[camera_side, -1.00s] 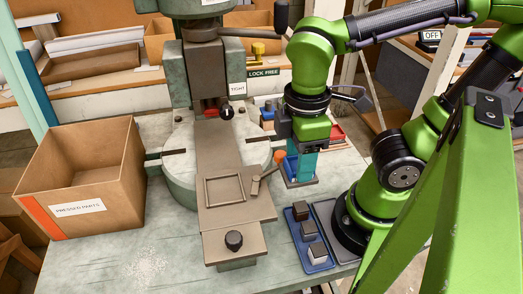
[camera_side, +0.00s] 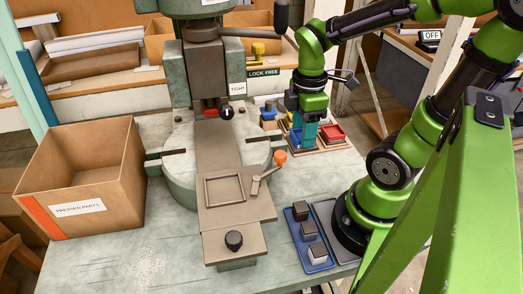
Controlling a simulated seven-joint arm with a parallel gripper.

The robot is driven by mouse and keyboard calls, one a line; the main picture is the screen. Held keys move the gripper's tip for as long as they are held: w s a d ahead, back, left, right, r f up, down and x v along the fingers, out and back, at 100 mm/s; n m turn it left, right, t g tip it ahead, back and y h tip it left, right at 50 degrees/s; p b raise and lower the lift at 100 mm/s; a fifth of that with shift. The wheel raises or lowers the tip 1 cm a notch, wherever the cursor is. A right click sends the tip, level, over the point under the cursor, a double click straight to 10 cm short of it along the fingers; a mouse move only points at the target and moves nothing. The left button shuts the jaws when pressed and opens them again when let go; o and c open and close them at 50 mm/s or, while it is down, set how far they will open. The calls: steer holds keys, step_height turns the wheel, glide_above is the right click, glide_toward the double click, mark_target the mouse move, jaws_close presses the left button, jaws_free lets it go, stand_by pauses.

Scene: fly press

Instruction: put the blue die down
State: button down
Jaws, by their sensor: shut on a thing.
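My gripper (camera_side: 303,145) points down over the die rack (camera_side: 318,148) at the right rear of the table, right of the press. Its teal fingers are shut on the blue die (camera_side: 296,137), of which only a small blue part shows beside them. The die is low, at or just above the rack; I cannot tell whether it touches. A red die (camera_side: 332,133) sits in the rack just right of my gripper.
The press (camera_side: 210,85) stands left of my gripper, with an orange-knobbed lever (camera_side: 280,157) on its slide. A cardboard box (camera_side: 100,165) is at the left. A blue tray (camera_side: 319,260) with several grey blocks is in front. The front left table is clear.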

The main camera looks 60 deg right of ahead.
steer(key=w+d+f, duration=0.1)
steer(key=d+f, duration=0.1)
steer(key=d, duration=0.3)
steer(key=w+d+f, duration=0.2)
steer(key=d+f, duration=0.1)
steer(key=d, duration=0.1)
steer(key=w+d+f, duration=0.2)
steer(key=d, duration=0.3)
steer(key=shift+w+d+f, duration=0.1)
steer(key=shift+d+f, duration=0.25)
steer(key=shift+f, duration=2.45)
steer(key=shift+f, duration=0.15)
steer(key=shift+c, duration=2.4)
jaws_free()
